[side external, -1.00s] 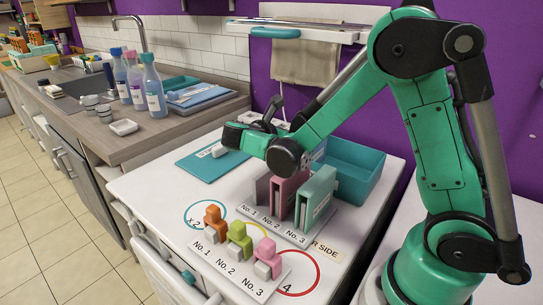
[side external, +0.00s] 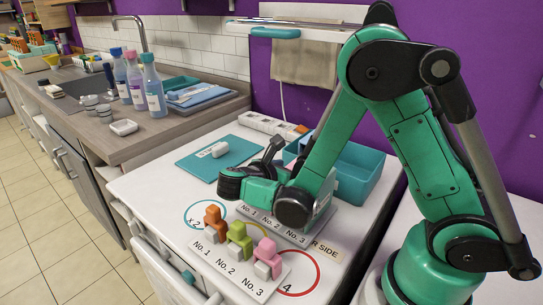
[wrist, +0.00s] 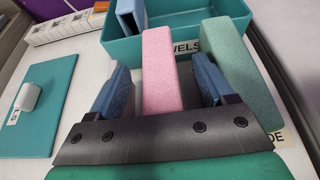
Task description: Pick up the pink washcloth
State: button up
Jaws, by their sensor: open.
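The pink washcloth (wrist: 162,72) stands upright as a flat folded slab in the middle of the wrist view. My gripper (wrist: 159,66) is open, with one dark blue finger on each side of it. A gap shows between each finger and the cloth. The green washcloth (wrist: 238,70) stands to the right, close beside the right finger. In the side view my arm covers the washcloths and the gripper's fingers. The rack's front edge shows its No. 1 to No. 3 labels (side external: 272,225).
A teal bin (wrist: 188,40) labelled as for towels stands behind the cloths, with a blue item (wrist: 130,18) in it. A teal board (wrist: 35,110) with a white piece (wrist: 27,97) lies to the left. Orange, green and pink pieces (side external: 240,240) stand at the front.

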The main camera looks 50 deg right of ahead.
jog(key=shift+c, duration=0.2)
grip_shut()
jog(key=shift+r, duration=0.15)
notch_tip(320, 180, up, 20)
dwell(0.8)
jog(key=shift+r, duration=2.4)
